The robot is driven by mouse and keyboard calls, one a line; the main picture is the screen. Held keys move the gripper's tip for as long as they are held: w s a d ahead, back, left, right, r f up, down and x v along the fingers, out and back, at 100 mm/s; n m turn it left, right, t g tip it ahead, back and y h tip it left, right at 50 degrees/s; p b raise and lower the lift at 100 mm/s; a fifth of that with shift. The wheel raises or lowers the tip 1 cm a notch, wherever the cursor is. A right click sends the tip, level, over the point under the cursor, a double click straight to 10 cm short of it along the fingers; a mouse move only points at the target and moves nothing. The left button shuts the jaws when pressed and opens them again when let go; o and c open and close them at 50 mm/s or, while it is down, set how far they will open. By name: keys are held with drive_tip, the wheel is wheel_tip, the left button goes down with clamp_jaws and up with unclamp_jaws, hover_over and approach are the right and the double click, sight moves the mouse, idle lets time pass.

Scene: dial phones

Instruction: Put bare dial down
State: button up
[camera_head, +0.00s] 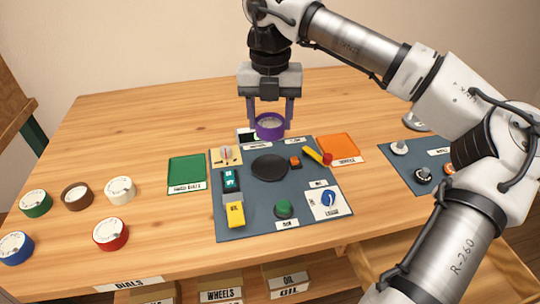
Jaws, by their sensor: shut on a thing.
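My gripper (269,113) is shut on a purple dial (268,133). The dial has a pale grey face inside a purple rim and hangs level between the two fingers. It appears to be above the back edge of the dark blue-grey mat (248,210); its exact height is hard to tell. A green square pad (187,171) lies to the left of that mat, with a small label at its front whose second word seems to read DIALS. The pad is empty.
Several loose dials, including a red one (110,234) and a white one (120,189), stand at the left. An orange pad (338,147) lies right of the held dial. Small parts and a black disc (269,167) occupy the mat. Wood behind the green pad is clear.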

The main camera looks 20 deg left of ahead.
wheel_tip(320, 180, down, 10)
drive_tip(key=shift+r, duration=0.1)
idle(0.4)
drive_tip(key=shift+f, duration=0.3)
drive_tip(key=o, duration=1)
wheel_tip(320, 180, up, 13)
drive_tip(key=shift+f, duration=0.2)
drive_tip(key=shift+s+f, duration=0.1)
